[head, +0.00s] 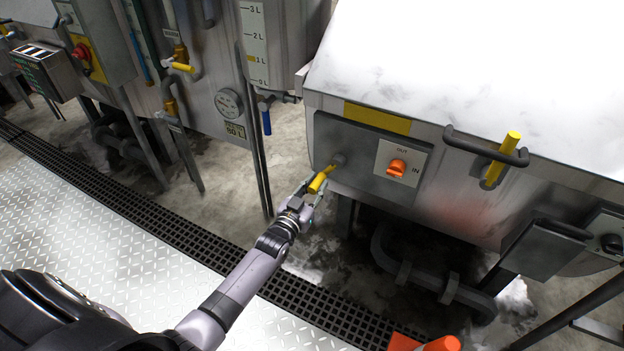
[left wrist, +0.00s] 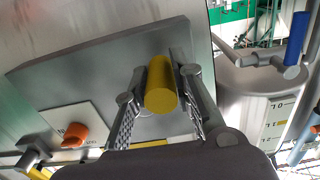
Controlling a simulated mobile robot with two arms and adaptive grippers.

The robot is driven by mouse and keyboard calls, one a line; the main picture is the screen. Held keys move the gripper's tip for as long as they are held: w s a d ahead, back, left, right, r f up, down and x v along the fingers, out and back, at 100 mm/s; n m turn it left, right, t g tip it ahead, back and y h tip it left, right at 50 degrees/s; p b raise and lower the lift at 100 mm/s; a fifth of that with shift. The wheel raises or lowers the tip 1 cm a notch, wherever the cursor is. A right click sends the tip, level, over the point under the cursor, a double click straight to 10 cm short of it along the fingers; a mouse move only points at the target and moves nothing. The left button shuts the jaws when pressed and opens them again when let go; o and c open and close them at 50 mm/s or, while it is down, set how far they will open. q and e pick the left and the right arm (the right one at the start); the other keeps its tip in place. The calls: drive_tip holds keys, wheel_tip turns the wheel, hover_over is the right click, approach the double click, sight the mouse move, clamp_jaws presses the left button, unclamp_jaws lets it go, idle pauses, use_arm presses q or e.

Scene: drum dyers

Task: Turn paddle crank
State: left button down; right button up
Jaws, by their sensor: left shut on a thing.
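The paddle crank's yellow handle (head: 318,183) sticks out from a grey plate (head: 356,147) on the front of a steel machine. A grey hub (head: 338,160) joins it to the plate. My left gripper (head: 312,190) is at the handle, with its fingers on either side of it and shut on it. In the left wrist view the yellow handle (left wrist: 161,86) stands between the two fingers, its round end towards the camera. An orange knob (head: 397,168) sits on a white label marked OUT and IN, right of the crank. My right gripper is not in view.
A dark bar handle with a yellow grip (head: 502,158) is on the machine's front at right. A dark grating (head: 190,230) runs along the floor. A tank with a blue-handled valve (head: 266,118) stands left of the crank.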

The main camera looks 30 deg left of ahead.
use_arm(q)
drive_tip(key=shift+s+d+f+n, duration=0.1)
drive_tip(key=shift+d+f+n, duration=0.15)
drive_tip(key=shift+d+n, duration=0.7)
drive_tip(key=shift+w+d+f+n, duration=0.15)
drive_tip(key=shift+d+n, duration=0.25)
drive_tip(key=shift+n, duration=1)
drive_tip(key=shift+s+d+f+n, duration=0.15)
drive_tip(key=shift+d+f+n, duration=0.15)
drive_tip(key=shift+d+n, duration=0.65)
drive_tip(key=shift+a+n, duration=0.2)
drive_tip(key=shift+n, duration=0.1)
drive_tip(key=c, duration=1.4)
unclamp_jaws()
drive_tip(key=shift+o, duration=0.2)
drive_tip(key=s, duration=1.2)
drive_tip(key=shift+a, duration=0.2)
